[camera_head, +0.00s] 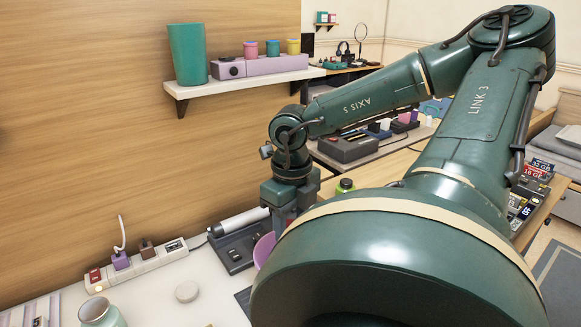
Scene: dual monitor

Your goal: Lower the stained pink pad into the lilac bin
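My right arm reaches across the view from the right, and its large green links cover much of the lower right. My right gripper (287,214) points down at the middle of the picture. Its fingertips are mostly hidden behind my arm, so I cannot see whether it is open or holds anything. A strip of a lilac bin (264,249) shows just below and left of the gripper; my arm hides the rest. The stained pink pad cannot be made out. My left gripper is not in view.
A power strip (150,262) with plugs lies along the wall. A small pale disc (187,291) and a teal jar (101,314) are on the white desk (232,286). A wall shelf (240,83) holds a green cup (187,55). The desk's middle left is fairly clear.

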